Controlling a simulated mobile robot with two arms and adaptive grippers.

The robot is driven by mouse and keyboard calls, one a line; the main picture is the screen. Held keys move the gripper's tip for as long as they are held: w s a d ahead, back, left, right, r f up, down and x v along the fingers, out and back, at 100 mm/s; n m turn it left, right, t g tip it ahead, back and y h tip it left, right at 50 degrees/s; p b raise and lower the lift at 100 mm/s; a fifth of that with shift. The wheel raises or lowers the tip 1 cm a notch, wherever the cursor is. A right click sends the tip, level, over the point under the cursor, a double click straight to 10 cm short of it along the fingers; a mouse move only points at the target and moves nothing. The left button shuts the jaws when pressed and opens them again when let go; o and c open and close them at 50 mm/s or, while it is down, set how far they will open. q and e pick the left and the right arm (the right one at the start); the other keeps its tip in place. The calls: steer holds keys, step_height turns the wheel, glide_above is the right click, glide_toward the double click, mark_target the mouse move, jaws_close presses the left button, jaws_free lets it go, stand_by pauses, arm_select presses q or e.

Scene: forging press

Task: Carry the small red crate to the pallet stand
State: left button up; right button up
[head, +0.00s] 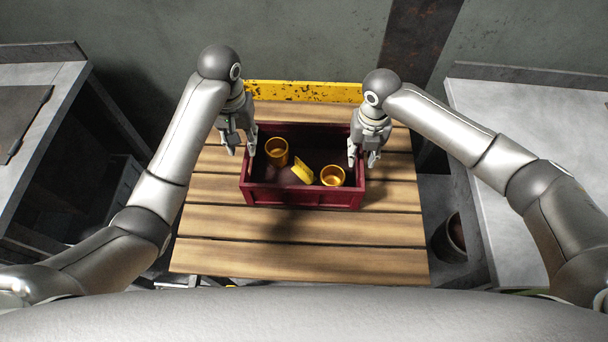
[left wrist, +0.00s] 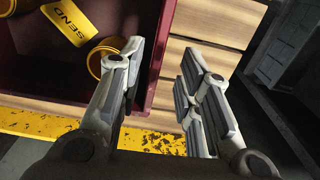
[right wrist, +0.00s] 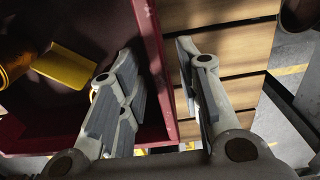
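The small red crate (head: 300,198) stands on a slatted wooden surface (head: 300,257), which looks like the top of a pallet stand. My left gripper (head: 241,150) is open at the crate's left wall. In the left wrist view, one finger is over the inside and the other outside, with the crate wall (left wrist: 153,65) between them. My right gripper (head: 362,163) is open at the right wall. The right wrist view likewise shows the wall (right wrist: 155,70) between its spread fingers. I see a gap beside the wall in both wrist views.
A worn yellow edge (head: 305,91) runs along the back. Grey benches stand at left (head: 50,108) and right (head: 520,130). The front slats are clear.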

step_height(320, 180, up, 6)
steer(key=shift+r, duration=0.15)
stand_by(0.6)
